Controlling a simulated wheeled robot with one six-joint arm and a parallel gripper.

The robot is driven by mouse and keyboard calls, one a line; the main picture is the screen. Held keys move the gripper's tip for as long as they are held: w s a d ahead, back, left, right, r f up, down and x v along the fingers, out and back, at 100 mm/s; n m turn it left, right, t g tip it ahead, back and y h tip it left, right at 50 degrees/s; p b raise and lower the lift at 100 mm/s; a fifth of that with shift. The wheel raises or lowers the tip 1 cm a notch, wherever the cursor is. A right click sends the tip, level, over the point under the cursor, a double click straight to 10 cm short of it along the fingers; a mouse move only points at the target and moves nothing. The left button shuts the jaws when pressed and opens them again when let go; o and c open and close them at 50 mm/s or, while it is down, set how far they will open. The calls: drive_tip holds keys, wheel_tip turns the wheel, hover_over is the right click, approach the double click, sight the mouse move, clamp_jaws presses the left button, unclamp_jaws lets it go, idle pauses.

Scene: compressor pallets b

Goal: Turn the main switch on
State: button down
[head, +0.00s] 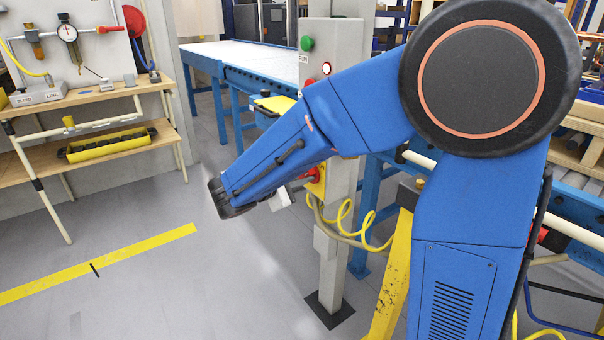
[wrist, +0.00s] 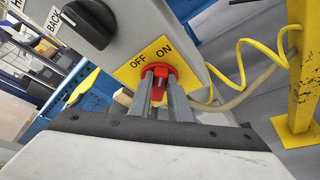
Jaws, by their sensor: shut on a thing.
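The main switch is a red rotary knob (wrist: 158,88) on a yellow plate (wrist: 133,66) marked OFF and ON, fixed to a grey control post (head: 343,220). My gripper (wrist: 161,84) has its two grey fingers on either side of the red handle and is shut on it. The handle lies between the OFF and ON words in the wrist view, and I cannot tell which mark it points to. In the head view the red knob (head: 312,175) shows partly past my blue arm, which hides most of the contact.
A black selector knob (wrist: 88,24) sits beside the switch, marked BACK. A green button (head: 306,43) is high on the post. A yellow coiled cable (head: 345,222) hangs close by. A yellow stand (head: 392,270) and blue conveyor (head: 235,62) are near. Floor is clear at left.

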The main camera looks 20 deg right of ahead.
drive_tip(key=shift+s+d+f+m+t+h, duration=0.2)
drive_tip(key=shift+m+t, duration=0.25)
drive_tip(key=shift+m, duration=0.45)
drive_tip(key=shift+s+a+f+m+t+h, duration=0.1)
drive_tip(key=shift+f+m+t, duration=0.3)
drive_tip(key=shift+m, duration=0.5)
drive_tip(key=c, duration=1.6)
unclamp_jaws()
drive_tip(key=shift+c, duration=0.2)
drive_tip(key=shift+r, duration=0.1)
drive_tip(key=v, duration=1.7)
drive_tip(key=shift+s, duration=0.2)
